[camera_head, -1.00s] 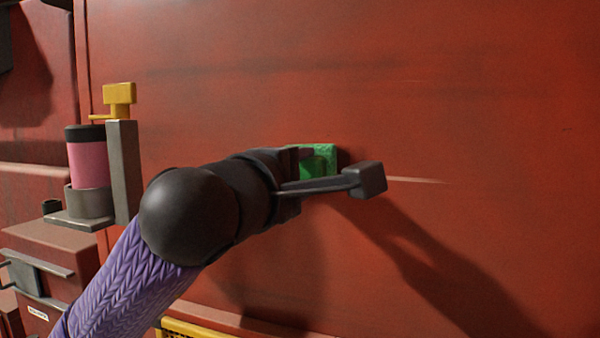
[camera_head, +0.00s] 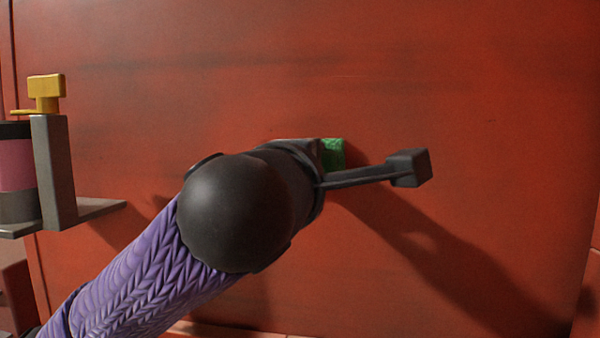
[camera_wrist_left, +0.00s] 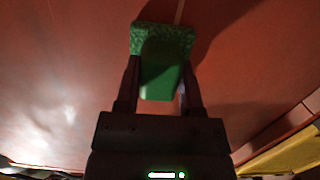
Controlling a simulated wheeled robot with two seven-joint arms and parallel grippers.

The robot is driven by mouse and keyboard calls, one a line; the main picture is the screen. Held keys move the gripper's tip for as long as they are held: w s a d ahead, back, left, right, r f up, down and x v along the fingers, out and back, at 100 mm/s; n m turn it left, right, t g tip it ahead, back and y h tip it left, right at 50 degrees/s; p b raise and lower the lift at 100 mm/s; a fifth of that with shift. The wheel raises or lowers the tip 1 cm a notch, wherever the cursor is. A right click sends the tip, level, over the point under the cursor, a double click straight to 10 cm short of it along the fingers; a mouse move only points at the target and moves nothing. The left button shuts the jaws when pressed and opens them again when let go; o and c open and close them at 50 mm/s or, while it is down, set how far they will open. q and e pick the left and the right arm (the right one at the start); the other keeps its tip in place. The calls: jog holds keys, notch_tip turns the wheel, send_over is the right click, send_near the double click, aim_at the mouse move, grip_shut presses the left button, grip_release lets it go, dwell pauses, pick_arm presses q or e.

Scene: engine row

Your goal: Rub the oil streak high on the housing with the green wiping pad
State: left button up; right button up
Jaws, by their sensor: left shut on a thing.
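The green wiping pad (camera_head: 334,153) is at the red housing (camera_head: 450,150), partly hidden behind my left gripper (camera_head: 318,160) in the head view. In the left wrist view the pad (camera_wrist_left: 148,32) has a wide textured face and a green grip block (camera_wrist_left: 160,85). The left gripper's fingers (camera_wrist_left: 160,90) are shut on that block. The pad's face is at or very near the panel; I cannot tell if it touches. Dark smears (camera_head: 215,63) run across the housing above the pad; which one is the oil streak is unclear. My right gripper is not in view.
At the left, a grey bracket (camera_head: 55,180) with a yellow knob (camera_head: 46,88) and a pink cylinder (camera_head: 15,165) stands out from the housing. A yellow edge (camera_wrist_left: 290,152) shows low in the left wrist view. The panel right of the pad is clear.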

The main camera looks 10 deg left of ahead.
pick_arm(q)
jog(key=a+b, duration=0.2)
jog(key=a, duration=0.6)
jog(key=shift+b, duration=0.4)
jog(key=s+b, duration=0.2)
jog(key=s, duration=0.3)
jog(key=shift+s+a, duration=0.1)
jog(key=shift+s, duration=0.3)
